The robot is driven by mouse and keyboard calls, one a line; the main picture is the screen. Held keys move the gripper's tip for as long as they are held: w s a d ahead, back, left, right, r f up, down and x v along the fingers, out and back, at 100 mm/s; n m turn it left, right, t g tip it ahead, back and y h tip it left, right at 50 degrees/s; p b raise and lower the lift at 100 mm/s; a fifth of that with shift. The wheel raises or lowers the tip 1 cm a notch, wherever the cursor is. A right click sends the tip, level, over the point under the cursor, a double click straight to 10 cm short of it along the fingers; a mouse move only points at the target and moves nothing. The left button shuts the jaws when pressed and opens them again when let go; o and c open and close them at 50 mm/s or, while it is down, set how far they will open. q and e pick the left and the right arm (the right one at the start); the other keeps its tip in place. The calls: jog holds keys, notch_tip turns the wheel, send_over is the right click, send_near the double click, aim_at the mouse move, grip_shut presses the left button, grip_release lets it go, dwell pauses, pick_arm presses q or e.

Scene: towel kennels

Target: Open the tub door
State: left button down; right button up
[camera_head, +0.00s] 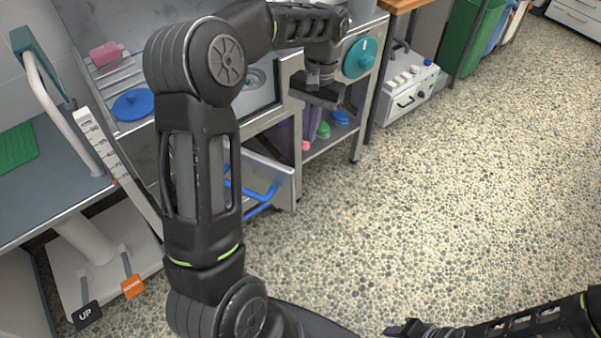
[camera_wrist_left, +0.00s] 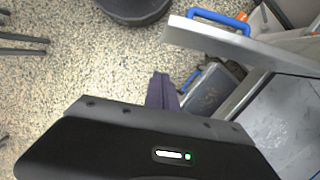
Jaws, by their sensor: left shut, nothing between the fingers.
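The steel tub (camera_head: 268,118) stands left of the middle in the head view, partly hidden by my left arm. A pale panel with a blue handle (camera_head: 262,196), apparently the tub door (camera_head: 268,170), shows low at its front. In the left wrist view, the door's steel edge (camera_wrist_left: 240,48) and blue handle (camera_wrist_left: 212,18) show at upper right. I cannot tell how far the door stands open. My left gripper (camera_head: 330,97) is shut and empty, beyond the tub's right front corner and apart from the handle. My right gripper (camera_head: 402,328) is partly in view at the bottom; its jaws are unclear.
A teal disc (camera_head: 359,57) is at the tub's right end, with bottles on a shelf below. A white machine (camera_head: 408,92) and green bin (camera_head: 466,45) stand farther right. A lift table (camera_head: 60,180) is at left. The pebbled floor (camera_head: 430,200) is clear.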

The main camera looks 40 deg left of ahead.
pick_arm(q)
jog(key=s+f+b, duration=0.1)
jog(key=s+f, duration=0.5)
jog(key=f, duration=0.3)
jog(key=shift+s+d+f, duration=0.2)
jog(key=shift+d+f, duration=0.15)
jog(key=shift+d, duration=0.1)
jog(key=shift+s, duration=0.15)
